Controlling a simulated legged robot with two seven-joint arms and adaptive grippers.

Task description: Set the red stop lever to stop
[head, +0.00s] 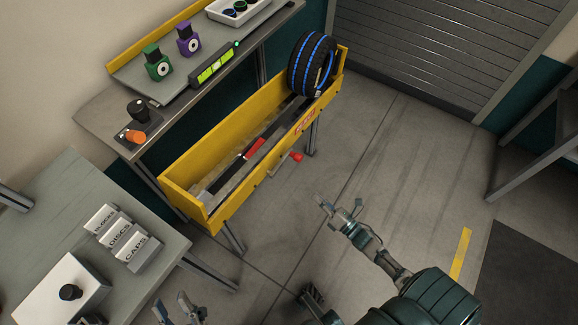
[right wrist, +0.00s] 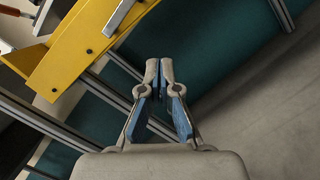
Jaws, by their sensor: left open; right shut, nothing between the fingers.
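The red stop lever, with a round red knob (head: 296,157), sticks out from the front side of the yellow trough (head: 225,210), near its middle. The lettering near it is too small to read. My right gripper (head: 340,204) is in front of the trough, below and right of the knob and apart from it. In the right wrist view its fingertips (right wrist: 159,66) are together with nothing between them. The yellow trough (right wrist: 75,62) shows there at upper left, with a grey bar (right wrist: 119,16) on it; no red knob shows. My left gripper (head: 178,310) is open at the bottom edge.
A black and blue tyre (head: 311,64) stands at the trough's far end. A red block (head: 254,148) lies inside the trough. A bench (head: 92,112) with an orange knob (head: 135,137) stands behind. A grey table (head: 45,208) is at left. The floor right of the trough is clear.

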